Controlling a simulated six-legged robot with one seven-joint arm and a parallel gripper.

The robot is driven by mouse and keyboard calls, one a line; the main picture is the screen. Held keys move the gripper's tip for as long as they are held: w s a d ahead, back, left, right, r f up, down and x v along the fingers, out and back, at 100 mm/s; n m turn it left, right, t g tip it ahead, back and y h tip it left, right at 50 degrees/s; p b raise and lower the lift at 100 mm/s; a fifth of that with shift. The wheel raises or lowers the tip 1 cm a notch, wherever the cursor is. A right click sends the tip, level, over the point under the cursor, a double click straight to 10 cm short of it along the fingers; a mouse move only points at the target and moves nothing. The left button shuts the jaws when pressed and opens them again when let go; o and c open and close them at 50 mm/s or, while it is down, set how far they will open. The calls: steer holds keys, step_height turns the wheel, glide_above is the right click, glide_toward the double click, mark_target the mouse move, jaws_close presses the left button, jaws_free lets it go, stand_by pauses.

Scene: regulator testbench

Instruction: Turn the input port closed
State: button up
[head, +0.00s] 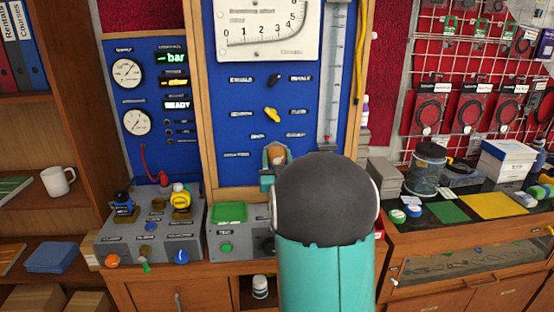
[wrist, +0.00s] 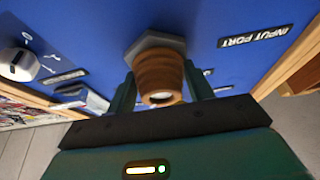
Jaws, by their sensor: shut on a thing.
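The input port fitting, a brown-orange ribbed cylinder (wrist: 160,78) with a pale opening at its end, stands out from a grey hex base (wrist: 152,42) on the blue panel. The "INPUT PORT" label (wrist: 252,37) is beside it in the wrist view. My gripper (wrist: 161,88) is shut on the fitting, with one teal finger on each side. In the head view my gripper (head: 277,160) is low on the blue panel, with the orange top of the fitting (head: 277,154) between its fingers. My arm hides the area below and to the right.
A yellow knob (head: 272,114) and other small controls sit higher on the panel. Another grey box with yellow and blue valves (head: 150,225) is farther left. A clear jar (head: 426,170) stands at right.

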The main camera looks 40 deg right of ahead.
steer(key=o, duration=0.9)
steer(key=shift+o, duration=0.2)
steer(key=v, duration=1.4)
steer(key=shift+r, duration=0.15)
